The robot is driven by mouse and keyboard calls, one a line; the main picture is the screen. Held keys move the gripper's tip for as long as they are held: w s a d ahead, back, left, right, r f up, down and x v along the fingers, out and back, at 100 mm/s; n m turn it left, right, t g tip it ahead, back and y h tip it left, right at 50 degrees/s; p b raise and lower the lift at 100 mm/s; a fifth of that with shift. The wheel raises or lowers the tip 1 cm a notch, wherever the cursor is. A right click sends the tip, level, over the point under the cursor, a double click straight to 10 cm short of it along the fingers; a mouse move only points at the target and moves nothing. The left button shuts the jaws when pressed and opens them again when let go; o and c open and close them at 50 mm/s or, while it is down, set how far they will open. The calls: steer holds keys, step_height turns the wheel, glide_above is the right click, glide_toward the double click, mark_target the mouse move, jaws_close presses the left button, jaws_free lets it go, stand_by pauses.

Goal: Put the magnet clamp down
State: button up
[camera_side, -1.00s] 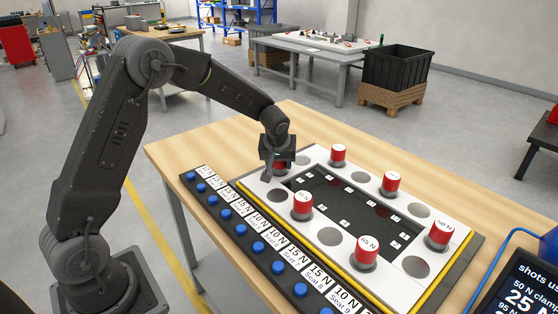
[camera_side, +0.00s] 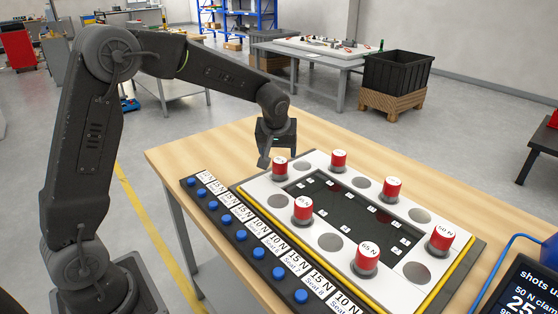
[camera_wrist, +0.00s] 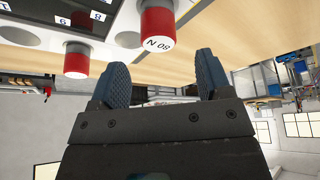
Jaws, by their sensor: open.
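A red magnet clamp (camera_side: 280,171) with a white top stands upright on the white frame plate (camera_side: 312,159), at its far left corner. My gripper (camera_side: 270,154) is above this clamp and apart from it. In the wrist view my gripper (camera_wrist: 164,72) shows two blue-padded fingers spread apart with nothing between them. A red clamp (camera_wrist: 157,20) stands just beyond the fingertips, its label reading upside down as about 80 N. Another red clamp (camera_wrist: 76,60) is to its left.
Other red clamps stand on the plate: back (camera_side: 339,160), right (camera_side: 392,188), far right (camera_side: 440,239), front left (camera_side: 302,209) and front (camera_side: 367,258). Several round grey seats are empty. A strip of blue buttons (camera_side: 239,234) runs along the front. A screen (camera_side: 525,285) stands at right.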

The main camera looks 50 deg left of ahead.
steer(key=s+d+r+m+h, duration=0.1)
steer(key=s+d+r, duration=0.15)
steer(key=s, duration=0.25)
steer(key=s+d+r+m+t, duration=0.1)
steer(key=s+d+r+m, duration=0.1)
steer(key=s+r, duration=0.25)
steer(key=s+d+r+m+h, duration=0.1)
steer(key=s+d+r, duration=0.2)
steer(key=s, duration=0.3)
steer(key=s+d+m, duration=0.2)
steer(key=s, duration=0.4)
steer(key=s+d+f+m+t+h, duration=0.1)
steer(key=s+d+m, duration=0.1)
steer(key=s, duration=0.4)
steer(key=shift+s+f+m, duration=0.3)
steer(key=shift+s+m, duration=0.05)
steer(key=shift+m, duration=0.15)
